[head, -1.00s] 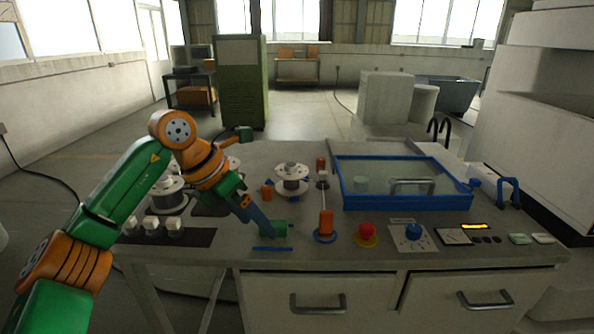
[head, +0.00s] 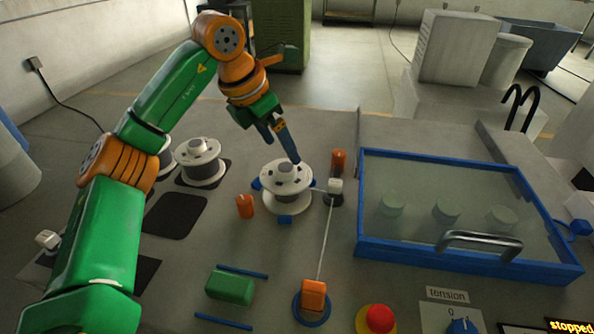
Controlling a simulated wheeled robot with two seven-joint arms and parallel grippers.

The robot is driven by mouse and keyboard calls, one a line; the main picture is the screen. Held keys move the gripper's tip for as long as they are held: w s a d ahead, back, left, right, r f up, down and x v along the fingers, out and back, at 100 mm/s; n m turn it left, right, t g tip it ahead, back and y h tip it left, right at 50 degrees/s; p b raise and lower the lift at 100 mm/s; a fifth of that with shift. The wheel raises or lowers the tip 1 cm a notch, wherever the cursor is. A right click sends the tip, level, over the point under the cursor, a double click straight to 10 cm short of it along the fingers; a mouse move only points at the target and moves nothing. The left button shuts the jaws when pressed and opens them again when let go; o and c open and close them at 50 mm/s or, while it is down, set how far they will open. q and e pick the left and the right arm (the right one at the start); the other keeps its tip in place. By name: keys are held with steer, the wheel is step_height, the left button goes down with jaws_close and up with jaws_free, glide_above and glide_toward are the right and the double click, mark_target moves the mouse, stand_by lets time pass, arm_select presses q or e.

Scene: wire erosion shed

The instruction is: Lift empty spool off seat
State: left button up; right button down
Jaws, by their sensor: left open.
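The spool (head: 287,174) is white with a grey core and sits upright on its seat at the middle of the bench. Blue pieces of the seat (head: 285,220) show around its lower edge; the rest of the seat is hidden under the spool. My left gripper (head: 281,151) is open and empty, pointing down just above and behind the spool's top flange. One finger appears close over the flange; I cannot tell whether it touches. My right gripper is not in view.
An orange peg (head: 245,206) and an orange knob (head: 338,160) flank the spool. A thin wire runs from a white guide to an orange block (head: 313,295). Another spool (head: 200,160) stands left on a dark pad. A blue-framed glass lid (head: 450,200) is at right.

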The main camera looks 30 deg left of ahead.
mark_target(285, 167)
arm_select(q)
steer(key=shift+s+f+p, duration=0.2)
steer(key=shift+s+f, duration=0.05)
steer(key=shift+f, duration=0.4)
steer(key=shift+s+f+p, duration=0.15)
steer(key=shift+s+f, duration=0.05)
steer(key=shift+f, duration=0.4)
steer(key=x, duration=0.2)
steer(key=shift+w+f, duration=0.2)
steer(key=shift+f, duration=0.15)
steer(key=shift+w+f, duration=0.15)
steer(key=shift+w, duration=0.1)
steer(key=shift+s+d, duration=0.1)
steer(key=c, duration=0.5)
jaws_close()
